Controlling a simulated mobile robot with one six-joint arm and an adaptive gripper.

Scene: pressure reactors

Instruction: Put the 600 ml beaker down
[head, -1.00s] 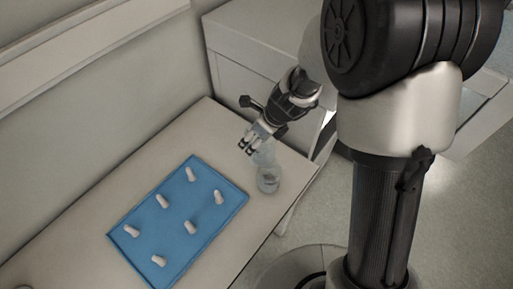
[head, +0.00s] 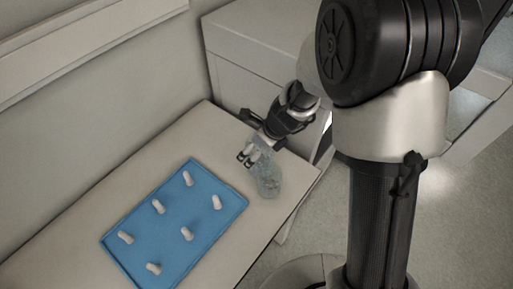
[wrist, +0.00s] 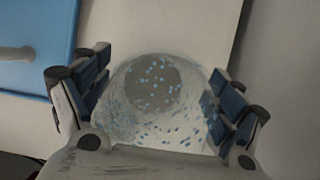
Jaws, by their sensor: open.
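The clear beaker (head: 269,184) stands on the white table, near its right edge and right of the blue tray. My gripper (head: 254,158) is low over the table at the beaker, overlapping its upper part in the head view. In the wrist view the beaker (wrist: 158,92) lies between the two spread fingers of my gripper (wrist: 156,100), and I look into its round mouth. Light blue specks show across its glass. The fingers are open, with a narrow gap hard to judge on each side. The beaker's lower part is hidden in the wrist view.
The blue tray (head: 137,263) with several white pegs lies left of the beaker; its edge shows at the upper left of the wrist view. The wall is behind the table (head: 205,125). A white cabinet (head: 255,75) stands beyond its far end.

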